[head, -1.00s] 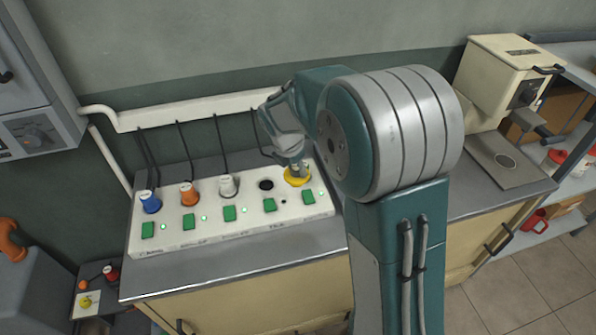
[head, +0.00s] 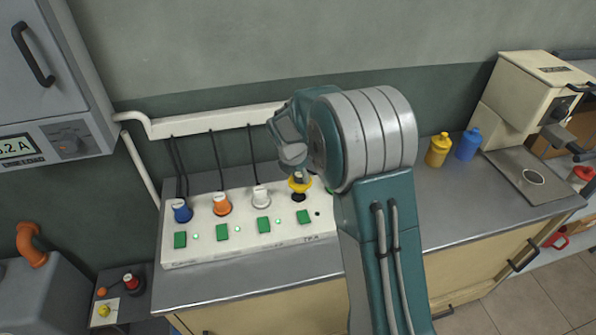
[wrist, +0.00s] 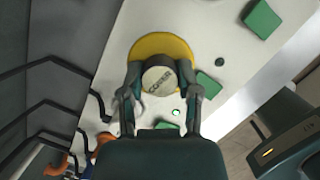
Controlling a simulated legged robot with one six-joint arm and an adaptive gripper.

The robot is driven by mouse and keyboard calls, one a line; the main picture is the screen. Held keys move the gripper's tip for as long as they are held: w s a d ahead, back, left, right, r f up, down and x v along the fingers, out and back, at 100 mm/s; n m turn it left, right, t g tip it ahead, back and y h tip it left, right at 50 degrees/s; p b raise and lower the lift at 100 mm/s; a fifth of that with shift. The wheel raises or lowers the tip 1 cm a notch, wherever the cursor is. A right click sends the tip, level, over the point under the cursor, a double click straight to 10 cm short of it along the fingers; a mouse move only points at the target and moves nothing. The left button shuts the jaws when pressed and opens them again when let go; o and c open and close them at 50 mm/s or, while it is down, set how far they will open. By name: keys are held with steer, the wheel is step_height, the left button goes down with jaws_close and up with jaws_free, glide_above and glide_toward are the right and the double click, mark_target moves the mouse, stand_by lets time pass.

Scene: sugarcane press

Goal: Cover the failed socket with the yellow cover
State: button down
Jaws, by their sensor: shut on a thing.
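The yellow cover (head: 300,186) is a round disc with a pale knob labelled "COVER". My gripper (head: 299,174) is shut on this knob. In the wrist view my gripper (wrist: 160,92) has one finger on each side of the knob, with the yellow cover (wrist: 180,45) below it. The cover appears raised over the black open socket (head: 301,197), whose dark front part shows below the disc. This socket is right of the white plug on the white panel (head: 235,240). My arm hides the panel's right part.
Blue (head: 181,211), orange (head: 222,204) and white (head: 261,196) plugs with cables stand in the panel. Green switches (head: 222,232) line its front. Yellow (head: 438,150) and blue (head: 467,144) bottles stand right of my arm. The metal counter (head: 460,205) between has free room.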

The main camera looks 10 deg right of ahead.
mark_target(297, 182)
step_height(297, 182, down, 3)
steer(key=shift+a+r, duration=0.15)
steer(key=shift+a+f, duration=0.25)
steer(key=shift+f, duration=0.35)
steer(key=shift+d, duration=0.25)
steer(key=shift+a, duration=0.15)
steer(key=shift+f, duration=0.6)
stand_by(0.7)
steer(key=c, duration=0.6)
jaws_free()
